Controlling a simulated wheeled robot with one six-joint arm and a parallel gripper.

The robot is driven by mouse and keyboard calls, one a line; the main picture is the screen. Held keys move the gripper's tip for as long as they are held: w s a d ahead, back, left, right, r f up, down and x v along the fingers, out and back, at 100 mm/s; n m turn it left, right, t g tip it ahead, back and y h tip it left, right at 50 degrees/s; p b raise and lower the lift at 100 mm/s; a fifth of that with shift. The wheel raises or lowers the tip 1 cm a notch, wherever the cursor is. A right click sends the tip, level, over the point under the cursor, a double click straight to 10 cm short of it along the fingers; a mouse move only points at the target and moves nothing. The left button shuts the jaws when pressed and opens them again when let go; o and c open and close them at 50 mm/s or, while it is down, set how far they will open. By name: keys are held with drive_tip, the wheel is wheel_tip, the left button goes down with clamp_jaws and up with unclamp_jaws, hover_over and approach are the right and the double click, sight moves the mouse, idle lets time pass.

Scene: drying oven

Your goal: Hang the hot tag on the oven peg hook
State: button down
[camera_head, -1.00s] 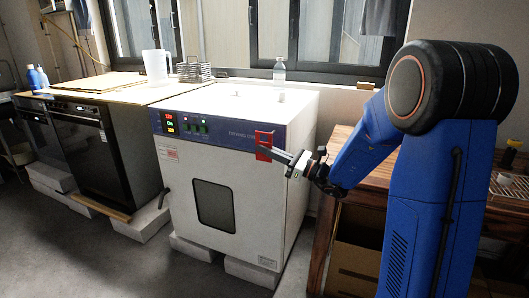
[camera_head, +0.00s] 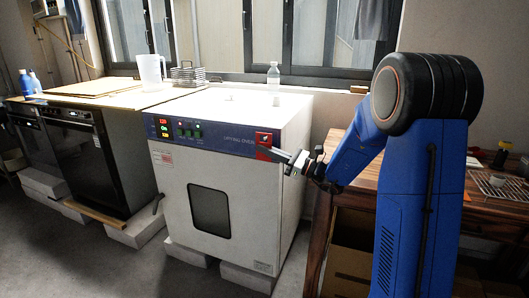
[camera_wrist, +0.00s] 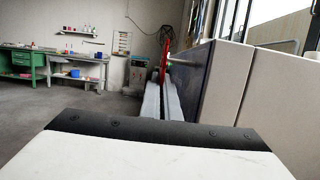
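The white drying oven (camera_head: 232,185) stands in the middle of the head view, with a blue control panel across its top front. The hot tag (camera_head: 264,138) is a small red plate in front of the panel's right end. It also shows in the wrist view, nearly edge-on (camera_wrist: 164,62), at the far end of the fingers. My gripper (camera_head: 270,152) reaches in from the right, its fingertips overlapping the lower part of the tag. In the wrist view the fingers (camera_wrist: 163,88) are close together and appear closed on the tag. The peg hook cannot be made out; whether the tag touches it is unclear.
A white pitcher (camera_head: 151,70) and a wire rack (camera_head: 188,74) are at the counter's back. A wooden table (camera_head: 345,205) stands right of the oven. The floor in front (camera_head: 100,265) is clear.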

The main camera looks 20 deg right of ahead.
drive_tip(key=shift+w+d+f, duration=0.25)
drive_tip(key=shift+w+d, duration=0.1)
drive_tip(key=shift+w, duration=0.1)
drive_tip(key=shift+w+d+f, duration=0.25)
drive_tip(key=shift+w+d, duration=0.05)
drive_tip(key=shift+w, duration=0.15)
idle(0.3)
drive_tip(key=c, duration=1.9)
unclamp_jaws()
drive_tip(key=shift+c, duration=0.2)
drive_tip(key=r+v, duration=0.3)
drive_tip(key=v, duration=1.3)
drive_tip(key=shift+s+d, duration=0.45)
drive_tip(key=shift+d, duration=0.05)
